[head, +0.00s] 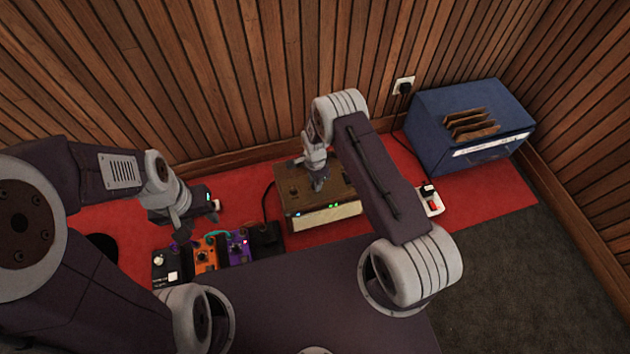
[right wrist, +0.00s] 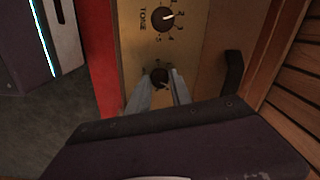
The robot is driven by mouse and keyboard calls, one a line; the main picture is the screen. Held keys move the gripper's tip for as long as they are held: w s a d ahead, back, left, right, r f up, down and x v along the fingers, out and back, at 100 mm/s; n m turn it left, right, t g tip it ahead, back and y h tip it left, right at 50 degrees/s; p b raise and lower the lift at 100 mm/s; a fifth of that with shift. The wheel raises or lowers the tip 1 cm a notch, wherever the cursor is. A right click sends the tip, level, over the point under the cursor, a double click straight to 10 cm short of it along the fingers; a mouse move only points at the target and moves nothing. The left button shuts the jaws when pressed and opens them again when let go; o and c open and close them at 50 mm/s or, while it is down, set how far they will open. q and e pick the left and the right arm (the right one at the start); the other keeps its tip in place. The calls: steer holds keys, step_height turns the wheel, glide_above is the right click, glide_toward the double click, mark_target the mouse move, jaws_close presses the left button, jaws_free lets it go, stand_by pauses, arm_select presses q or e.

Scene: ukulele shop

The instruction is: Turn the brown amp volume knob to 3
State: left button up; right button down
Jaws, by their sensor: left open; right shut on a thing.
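The brown amp (head: 332,214) stands on the red strip, with small green lights on its front. My right gripper (head: 318,184) is over its top. In the right wrist view my right gripper (right wrist: 160,84) is shut on a dark round knob (right wrist: 160,75) on the tan panel (right wrist: 207,50). That knob's name is hidden, and its pointer and scale are too covered to read. A second dark knob (right wrist: 162,19) is beside it, labelled TONE, its white pointer near 3. My left gripper (head: 182,236) is open and empty above the pedals at the left.
An orange pedal (head: 205,257), a purple pedal (head: 239,248) and a black pedal (head: 165,269) stand left of the amp. A blue crate (head: 428,133) with brown pieces stands at the right. A white power strip (head: 433,206) lies between. A slatted wall is behind.

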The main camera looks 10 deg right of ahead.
stand_by(0.4)
steer(key=c, duration=1.2)
jaws_free()
steer(key=shift+o, duration=0.2)
step_height(320, 180, up, 9)
steer(key=p, duration=0.4)
steer(key=shift+p, duration=0.4)
